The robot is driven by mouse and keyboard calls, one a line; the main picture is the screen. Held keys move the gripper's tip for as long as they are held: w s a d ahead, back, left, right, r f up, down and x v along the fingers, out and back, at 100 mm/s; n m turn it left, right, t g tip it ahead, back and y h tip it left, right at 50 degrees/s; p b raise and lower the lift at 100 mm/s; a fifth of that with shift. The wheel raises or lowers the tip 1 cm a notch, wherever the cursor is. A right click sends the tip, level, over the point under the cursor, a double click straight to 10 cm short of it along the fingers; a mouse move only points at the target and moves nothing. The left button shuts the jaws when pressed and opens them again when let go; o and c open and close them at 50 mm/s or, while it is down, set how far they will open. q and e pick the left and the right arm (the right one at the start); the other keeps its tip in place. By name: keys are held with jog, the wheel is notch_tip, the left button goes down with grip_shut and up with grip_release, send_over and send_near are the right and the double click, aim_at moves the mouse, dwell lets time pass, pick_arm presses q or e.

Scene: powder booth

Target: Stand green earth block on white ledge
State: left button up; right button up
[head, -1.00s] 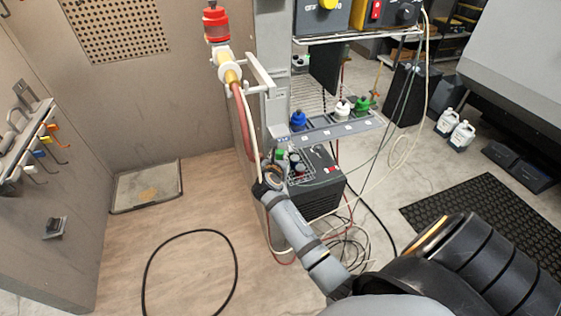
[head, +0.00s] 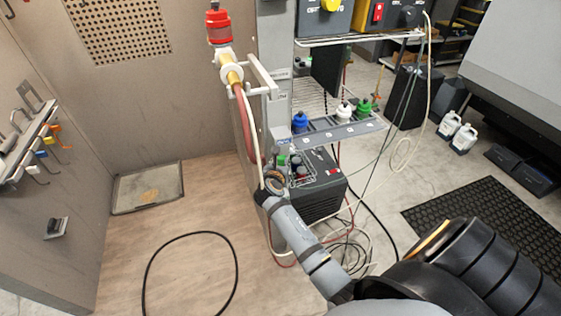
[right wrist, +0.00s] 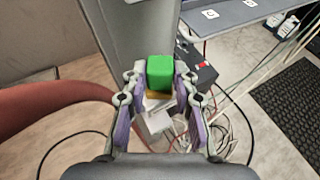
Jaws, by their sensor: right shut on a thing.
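The green block (right wrist: 160,72) is between the fingertips of my right gripper (right wrist: 161,86) in the right wrist view, with a yellow-orange part under its green top. The right gripper is shut on it. In the head view the block is a small green patch (head: 281,160) at the tip of my right gripper (head: 276,174), beside the grey post. A white flat piece (right wrist: 155,123) shows below the block between the fingers; I cannot tell if it is the white ledge or whether the block touches it. My left gripper is not in view.
A grey shelf (head: 345,133) with blue, white and green-capped bottles is to the right of the grey post (head: 274,60). A dark unit (head: 322,190) stands below it. A red hose (right wrist: 50,97) crosses left of the gripper. Loose cables lie on the floor.

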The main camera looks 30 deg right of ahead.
jog(key=shift+f, duration=0.1)
dwell(0.3)
jog(key=o, duration=1.1)
jog(key=v, duration=0.7)
jog(key=shift+s+a, duration=0.2)
